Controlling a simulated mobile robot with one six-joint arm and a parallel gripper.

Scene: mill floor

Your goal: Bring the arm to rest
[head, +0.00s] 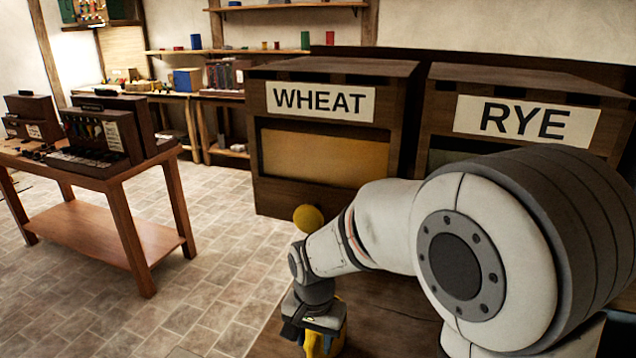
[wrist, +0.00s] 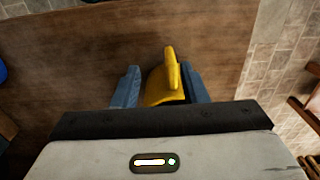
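My gripper (head: 312,345) points down at the bottom of the head view, over a brown wooden surface. In the wrist view, the two blue-grey fingers of my gripper (wrist: 161,82) stand apart on either side of a yellow thing (wrist: 165,85). The yellow thing has a raised, narrow part and nearly fills the gap. I cannot tell whether the fingers press on it. It also shows beside the fingers in the head view (head: 337,337), partly hidden by my gripper. My arm is bent, reaching from the right down to the left.
Wooden bins marked WHEAT (head: 320,102) and RYE (head: 526,121) stand behind my arm. A yellow ball-like thing (head: 308,217) shows just above my wrist. A wooden table (head: 150,172) with dark racks is at left. Shelves line the back wall. Tiled floor (head: 215,260) lies open between.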

